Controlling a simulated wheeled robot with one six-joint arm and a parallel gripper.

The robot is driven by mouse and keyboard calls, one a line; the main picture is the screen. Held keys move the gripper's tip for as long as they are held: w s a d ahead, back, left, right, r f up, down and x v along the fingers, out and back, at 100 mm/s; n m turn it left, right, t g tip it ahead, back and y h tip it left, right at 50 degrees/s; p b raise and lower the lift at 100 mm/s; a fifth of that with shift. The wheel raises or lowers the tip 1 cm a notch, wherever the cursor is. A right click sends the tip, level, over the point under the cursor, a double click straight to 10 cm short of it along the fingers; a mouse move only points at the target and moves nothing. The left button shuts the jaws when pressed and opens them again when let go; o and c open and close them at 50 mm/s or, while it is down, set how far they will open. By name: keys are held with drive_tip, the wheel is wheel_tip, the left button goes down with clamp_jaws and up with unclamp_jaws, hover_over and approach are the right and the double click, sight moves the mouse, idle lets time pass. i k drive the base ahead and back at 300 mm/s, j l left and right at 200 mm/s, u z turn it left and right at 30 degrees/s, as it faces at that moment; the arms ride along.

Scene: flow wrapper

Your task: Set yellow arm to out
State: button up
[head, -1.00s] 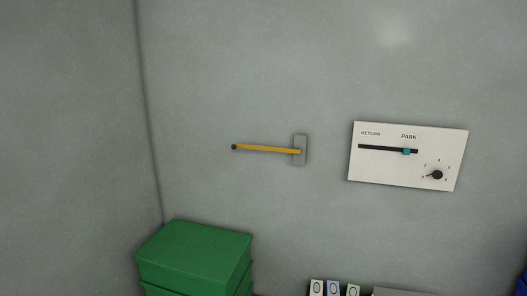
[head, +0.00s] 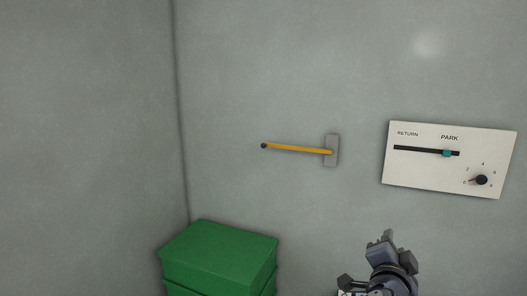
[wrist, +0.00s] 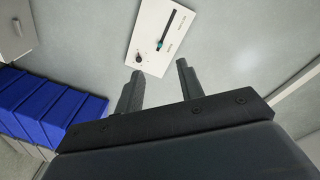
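The yellow arm (head: 297,149) is a thin bar on the grey wall in the head view. Its right end meets a grey wall plate (head: 332,151), and it points left, nearly level, to a dark knob (head: 264,146) at its tip. My gripper (head: 380,240) rises at the bottom of the head view, below and right of the yellow arm and well apart from it. In the wrist view my gripper (wrist: 158,75) has its two fingers apart with nothing between them. The yellow arm is not seen in the wrist view.
A white panel (head: 405,175) with a teal slider (head: 446,154) and a black dial (head: 481,180) is on the wall at right. Green boxes (head: 220,245) are stacked at lower left, below the yellow arm. Blue bins (wrist: 45,108) show in the wrist view. The wall around the yellow arm is clear.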

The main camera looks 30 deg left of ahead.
sight(264, 146)
drive_tip(key=i+j, duration=0.3)
drive_tip(key=j, duration=0.2)
drive_tip(key=i+j, duration=0.3)
drive_tip(key=j, duration=0.2)
drive_tip(key=i+j, duration=0.3)
drive_tip(key=j, duration=0.2)
drive_tip(key=i+j+u, duration=0.1)
drive_tip(key=i+j, duration=0.15)
drive_tip(key=j, duration=0.25)
drive_tip(key=i+j, duration=0.35)
drive_tip(key=j, duration=0.15)
drive_tip(key=i+j, duration=0.3)
drive_tip(key=j, duration=0.2)
